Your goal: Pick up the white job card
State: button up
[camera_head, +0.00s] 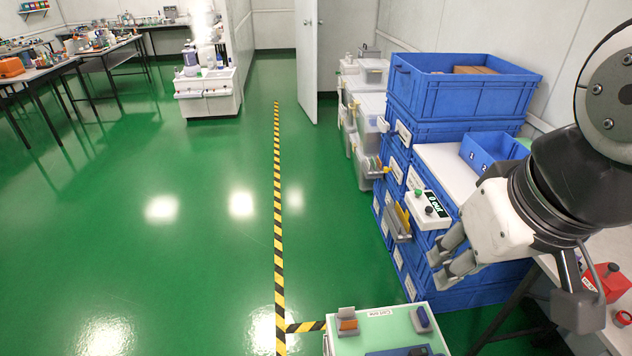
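I cannot pick out the white job card with certainty. A grey holder (398,222) with upright yellow and pale cards hangs on the front of the blue crate stack. A small grey holder with orange and grey cards (347,320) stands on the pale green cart top (378,328). My gripper (436,267) is in front of the crate stack, to the right of and below the hanging holder. Its two fingers point left and look apart, with nothing seen between them.
Blue crates (462,95) are stacked at right. A white box with a dark label and buttons (428,207) sits close above my gripper. A red box (606,283) lies on the right-hand table. The green floor (180,240) at left is clear.

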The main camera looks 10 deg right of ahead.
aim_at(348, 311)
jog(key=i+j+z, duration=0.2)
jog(key=j, duration=0.2)
jog(key=k+j+z, duration=0.1)
jog(key=j+z, duration=0.2)
jog(key=j, duration=0.35)
jog(key=k, duration=0.65)
jog(key=i+j+u, duration=0.15)
jog(key=i+j, duration=0.3)
jog(key=i, duration=0.15)
